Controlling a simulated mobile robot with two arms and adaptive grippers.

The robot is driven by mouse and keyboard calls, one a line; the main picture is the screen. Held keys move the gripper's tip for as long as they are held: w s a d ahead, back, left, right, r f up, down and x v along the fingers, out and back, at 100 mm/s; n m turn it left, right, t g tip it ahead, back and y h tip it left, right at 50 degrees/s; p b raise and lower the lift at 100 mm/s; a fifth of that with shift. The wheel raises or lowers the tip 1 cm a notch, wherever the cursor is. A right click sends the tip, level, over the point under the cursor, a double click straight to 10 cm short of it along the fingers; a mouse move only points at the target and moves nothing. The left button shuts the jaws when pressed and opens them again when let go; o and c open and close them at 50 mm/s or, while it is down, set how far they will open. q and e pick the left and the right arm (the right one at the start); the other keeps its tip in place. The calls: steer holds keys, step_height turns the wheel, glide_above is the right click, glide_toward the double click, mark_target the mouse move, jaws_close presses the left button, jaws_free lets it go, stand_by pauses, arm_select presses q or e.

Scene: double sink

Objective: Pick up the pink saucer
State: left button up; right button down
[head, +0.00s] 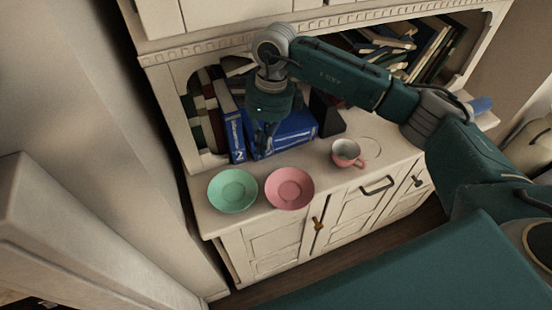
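The pink saucer (290,188) lies flat on the cabinet top, close to its front edge. A green saucer (232,190) lies just left of it. A pink cup (346,153) stands upright to the right of the pink saucer. My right gripper (264,145) points down above and behind the two saucers, in front of the blue books. It is apart from the pink saucer and holds nothing that I can see. Its fingers are dark and small here, so their opening is unclear. My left gripper does not show.
Blue books (285,132) stand behind the saucers in the cabinet's niche, with more books (435,50) at the upper right. The cabinet top (322,178) is bare between the pink saucer and the cup. Doors with handles (378,186) are below the front edge.

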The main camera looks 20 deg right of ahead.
mark_target(285, 170)
steer(key=shift+h, duration=0.8)
steer(key=d+f, duration=0.1)
steer(key=f, duration=0.2)
steer(key=d+f+p, duration=0.1)
steer(key=f, duration=0.2)
steer(key=f+p, duration=0.1)
steer(key=f, duration=0.2)
steer(key=shift+w+d+f, duration=0.2)
steer(key=shift+w+d, duration=0.2)
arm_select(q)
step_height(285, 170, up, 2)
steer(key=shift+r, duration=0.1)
arm_select(e)
steer(key=shift+s+d+p, duration=0.35)
steer(key=shift+s+d, duration=0.95)
steer(key=shift+d, duration=0.15)
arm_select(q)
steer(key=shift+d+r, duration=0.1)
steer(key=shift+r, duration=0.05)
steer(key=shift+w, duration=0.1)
arm_select(e)
steer(key=shift+a, duration=0.1)
